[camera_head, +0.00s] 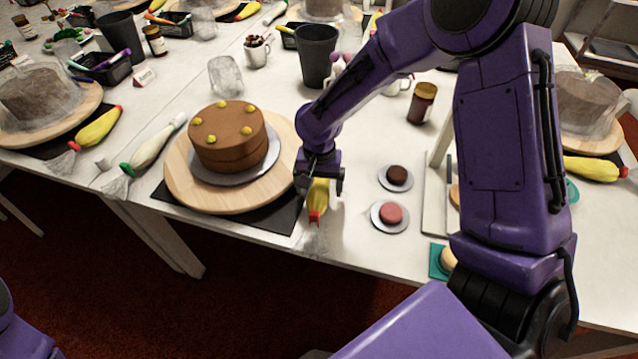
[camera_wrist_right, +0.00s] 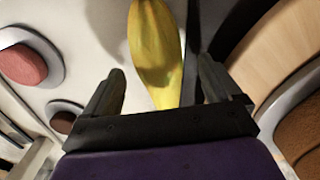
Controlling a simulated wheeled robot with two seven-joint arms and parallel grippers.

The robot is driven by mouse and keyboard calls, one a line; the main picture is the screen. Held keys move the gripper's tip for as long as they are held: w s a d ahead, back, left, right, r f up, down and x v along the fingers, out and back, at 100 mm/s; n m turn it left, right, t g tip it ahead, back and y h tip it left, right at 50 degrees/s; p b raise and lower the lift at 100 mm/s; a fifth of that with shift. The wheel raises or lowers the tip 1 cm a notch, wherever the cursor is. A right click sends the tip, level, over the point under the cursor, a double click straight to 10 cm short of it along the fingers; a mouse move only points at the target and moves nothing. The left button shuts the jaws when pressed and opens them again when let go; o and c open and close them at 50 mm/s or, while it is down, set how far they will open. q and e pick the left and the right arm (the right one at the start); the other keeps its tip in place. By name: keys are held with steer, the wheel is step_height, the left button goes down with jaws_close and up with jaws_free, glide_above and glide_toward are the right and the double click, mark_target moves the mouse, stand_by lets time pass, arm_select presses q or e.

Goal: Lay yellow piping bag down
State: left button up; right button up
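The yellow piping bag (camera_head: 318,196) is beside the right edge of the cake's black mat, near the table's front edge, its red tip toward that edge. In the right wrist view the yellow bag (camera_wrist_right: 156,55) runs between my fingers, with a gap on each side. My right gripper (camera_head: 319,183) is over the bag's rear part and hides it; in the wrist view my right gripper (camera_wrist_right: 160,70) is open. A shadow lies beside the bag; I cannot tell whether its whole length touches the table. My left gripper is out of view.
A brown cake (camera_head: 228,150) stands on a wooden turntable (camera_head: 185,185) just left. Small plates with a pink cake (camera_head: 391,213) and a dark cake (camera_head: 397,175) are at right. A white piping bag (camera_head: 152,148) lies further left. A dark cup (camera_head: 317,55) stands behind.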

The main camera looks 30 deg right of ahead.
step_height(320, 180, up, 11)
steer(key=p, duration=0.1)
steer(key=shift+f, duration=0.2)
